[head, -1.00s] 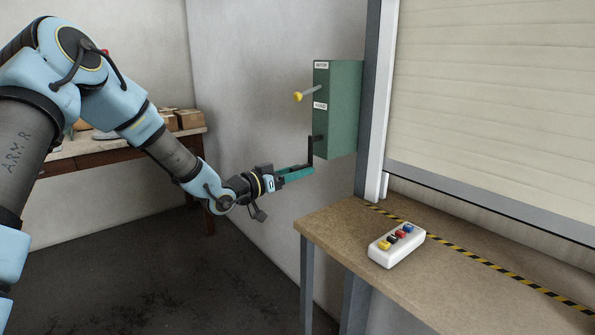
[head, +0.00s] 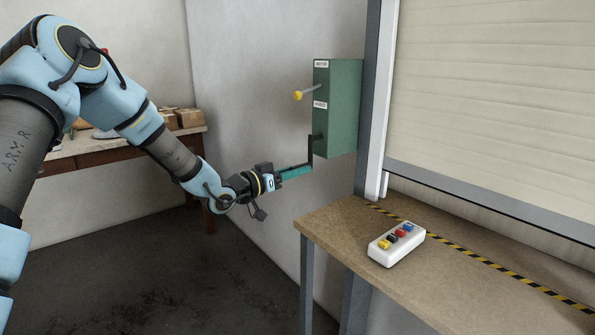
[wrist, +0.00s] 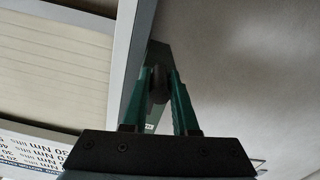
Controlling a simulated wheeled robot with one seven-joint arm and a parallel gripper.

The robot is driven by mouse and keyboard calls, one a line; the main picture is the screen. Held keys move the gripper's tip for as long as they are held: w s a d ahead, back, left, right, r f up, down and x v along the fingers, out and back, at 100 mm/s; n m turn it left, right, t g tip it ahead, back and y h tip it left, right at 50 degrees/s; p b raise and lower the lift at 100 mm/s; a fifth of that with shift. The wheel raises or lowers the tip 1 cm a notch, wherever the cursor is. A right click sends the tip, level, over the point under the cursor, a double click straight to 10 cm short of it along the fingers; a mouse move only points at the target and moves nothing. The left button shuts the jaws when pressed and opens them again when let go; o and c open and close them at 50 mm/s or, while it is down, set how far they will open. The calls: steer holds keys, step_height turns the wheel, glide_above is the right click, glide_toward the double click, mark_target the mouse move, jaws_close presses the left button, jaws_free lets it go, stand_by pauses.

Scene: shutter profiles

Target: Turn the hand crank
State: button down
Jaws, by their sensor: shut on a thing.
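The hand crank (head: 310,148) is a black cranked arm low on the front of a green box (head: 343,110) on the wall. Its arm hangs down from the box, with the handle at its lower end pointing out to the left. My gripper (head: 304,170), with teal fingers, is shut on this handle. In the wrist view the dark rounded handle (wrist: 159,84) lies between the two green fingers. The fingers hide part of the handle in the head view. A lever with a yellow knob (head: 298,96) sticks out of the box above the crank.
A roller shutter (head: 490,90) is right of the box, its grey bottom rail (head: 470,200) above the counter. The brown counter (head: 340,225) below carries a white control box (head: 397,246) with coloured buttons. A bench with cardboard boxes (head: 188,118) stands behind my arm.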

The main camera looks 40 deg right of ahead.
steer(key=shift+w+f+b, duration=0.1)
steer(key=shift+w+b, duration=0.05)
steer(key=shift+b, duration=0.15)
stand_by(0.6)
steer(key=shift+w+f+m+b, duration=0.1)
steer(key=shift+w+m+b, duration=0.2)
steer(key=shift+m+b, duration=0.4)
steer(key=w+m+b, duration=0.1)
steer(key=m+b, duration=0.1)
steer(key=b, duration=0.1)
steer(key=shift+w+b, duration=0.25)
steer(key=shift+b, duration=0.05)
steer(key=w+r+m+b, duration=0.5)
steer(key=r+m+b, duration=0.2)
steer(key=m+b, duration=0.7)
steer(key=s+r+m+b, duration=0.6)
steer(key=r+m+b, duration=0.2)
steer(key=m+b, duration=0.5)
steer(key=shift+r+m, duration=0.2)
steer(key=shift+m, duration=1.5)
